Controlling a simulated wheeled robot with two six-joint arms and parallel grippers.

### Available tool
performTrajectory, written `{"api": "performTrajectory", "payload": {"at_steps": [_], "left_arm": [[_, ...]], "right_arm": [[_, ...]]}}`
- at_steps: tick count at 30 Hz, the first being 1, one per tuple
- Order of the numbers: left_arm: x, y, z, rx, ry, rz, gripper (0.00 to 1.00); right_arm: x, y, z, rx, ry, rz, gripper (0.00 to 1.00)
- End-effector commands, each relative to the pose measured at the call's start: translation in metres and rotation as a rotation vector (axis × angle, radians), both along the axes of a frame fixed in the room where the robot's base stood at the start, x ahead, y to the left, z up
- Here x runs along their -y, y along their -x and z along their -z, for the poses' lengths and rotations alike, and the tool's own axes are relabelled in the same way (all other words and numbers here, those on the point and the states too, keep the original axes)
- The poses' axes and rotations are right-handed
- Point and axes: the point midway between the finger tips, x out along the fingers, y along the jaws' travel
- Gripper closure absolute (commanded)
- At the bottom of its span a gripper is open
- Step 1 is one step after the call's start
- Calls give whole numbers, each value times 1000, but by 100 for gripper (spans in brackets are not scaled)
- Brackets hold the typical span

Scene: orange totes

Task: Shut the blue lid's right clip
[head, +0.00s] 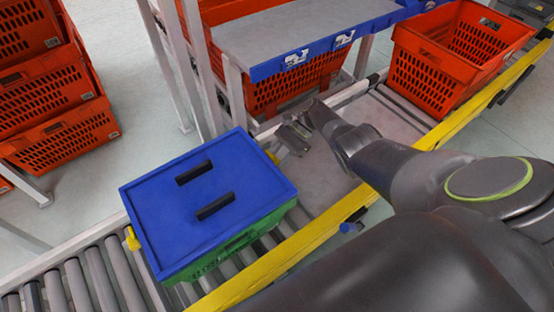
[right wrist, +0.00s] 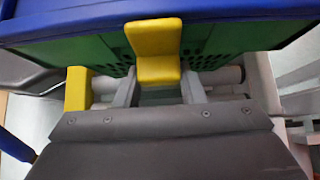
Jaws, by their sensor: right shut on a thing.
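The blue lid (head: 210,195) lies on the green crate (head: 235,252), which stands on the roller conveyor. The lid has two black handles. The right clip, yellow, shows as a small patch (head: 272,157) at the crate's right side in the head view. In the right wrist view the clip (right wrist: 154,48) lies against the green wall just under the lid's rim. My right gripper (head: 293,138) is at that side of the crate, its fingers (right wrist: 158,92) on either side of the clip's lower end, shut on it. My left gripper is not in view.
Another yellow clip (head: 132,238) is on the crate's left side. A yellow rail (head: 300,250) runs along the conveyor's near edge. A blue-edged shelf (head: 310,35) stands behind, with an orange tote (head: 432,62) at the right and stacked orange totes (head: 50,95) at the left.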

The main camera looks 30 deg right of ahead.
Motion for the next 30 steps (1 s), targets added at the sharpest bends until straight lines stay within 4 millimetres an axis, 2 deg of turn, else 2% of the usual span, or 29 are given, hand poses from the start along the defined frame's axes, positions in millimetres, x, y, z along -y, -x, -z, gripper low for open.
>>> {"api": "performTrajectory", "payload": {"at_steps": [10,11,16,25,30], "left_arm": [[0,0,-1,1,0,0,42],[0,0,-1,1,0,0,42],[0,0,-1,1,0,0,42],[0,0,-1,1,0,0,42],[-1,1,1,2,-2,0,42]], "right_arm": [[0,1,2,-4,-1,0,87],[0,1,2,-4,-1,0,63],[0,1,1,-2,-2,1,42],[1,0,-1,-1,-1,1,42],[16,-2,-14,1,1,3,42]]}}
